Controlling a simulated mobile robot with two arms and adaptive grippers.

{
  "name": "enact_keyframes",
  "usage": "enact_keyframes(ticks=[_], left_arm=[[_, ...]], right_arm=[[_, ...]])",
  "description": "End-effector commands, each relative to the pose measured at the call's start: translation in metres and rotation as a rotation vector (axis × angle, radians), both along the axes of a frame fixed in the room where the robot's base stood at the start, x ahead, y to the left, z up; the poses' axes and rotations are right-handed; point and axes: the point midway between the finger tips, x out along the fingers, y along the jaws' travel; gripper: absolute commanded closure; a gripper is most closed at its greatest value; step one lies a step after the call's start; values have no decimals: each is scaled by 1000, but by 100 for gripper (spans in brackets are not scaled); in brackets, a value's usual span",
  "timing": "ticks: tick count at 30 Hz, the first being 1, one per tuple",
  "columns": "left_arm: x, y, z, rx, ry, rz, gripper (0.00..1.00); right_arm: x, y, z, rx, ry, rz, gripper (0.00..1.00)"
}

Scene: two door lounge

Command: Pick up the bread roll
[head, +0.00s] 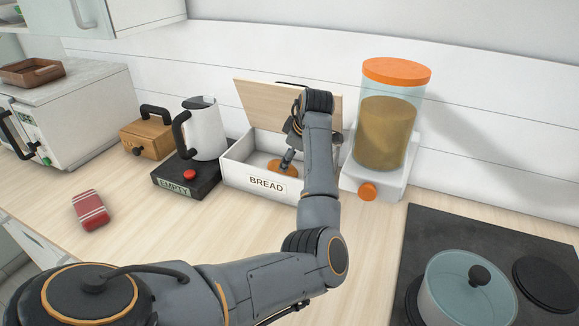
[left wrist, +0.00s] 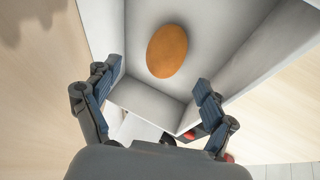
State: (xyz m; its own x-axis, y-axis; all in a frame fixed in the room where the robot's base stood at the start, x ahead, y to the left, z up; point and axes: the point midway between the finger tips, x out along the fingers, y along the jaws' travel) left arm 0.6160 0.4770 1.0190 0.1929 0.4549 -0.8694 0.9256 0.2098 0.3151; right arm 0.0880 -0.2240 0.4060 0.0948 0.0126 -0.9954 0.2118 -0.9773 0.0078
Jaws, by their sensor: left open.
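The bread roll (head: 281,167) is a brown oval lying inside the white bread box, which is labelled BREAD (head: 240,172). Its wooden lid (head: 262,105) stands open at the back. The left wrist view shows the whole roll (left wrist: 167,51) on the box floor. My left gripper (head: 287,158) reaches down into or just over the box beside the roll. In the left wrist view its two fingers (left wrist: 152,98) are apart with nothing between them, and the roll is ahead of the fingertips. My forearm hides the right part of the box. My right gripper is not in view.
A kettle (head: 204,130) on a black base stands left of the box. A dispenser with an orange lid (head: 396,72) stands close on its right. A red striped packet (head: 90,209) lies on the counter. A pot (head: 467,292) sits on the hob at right.

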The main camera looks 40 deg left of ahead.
Motion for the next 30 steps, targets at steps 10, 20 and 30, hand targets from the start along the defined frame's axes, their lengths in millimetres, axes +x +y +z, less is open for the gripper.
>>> enact_keyframes(ticks=[10,20,30], left_arm=[[-11,11,-17,28,35,68,16],[-8,32,-57,28,35,66,16],[-6,36,-66,27,31,66,16]], right_arm=[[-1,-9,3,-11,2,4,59],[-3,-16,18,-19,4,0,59],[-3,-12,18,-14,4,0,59]])
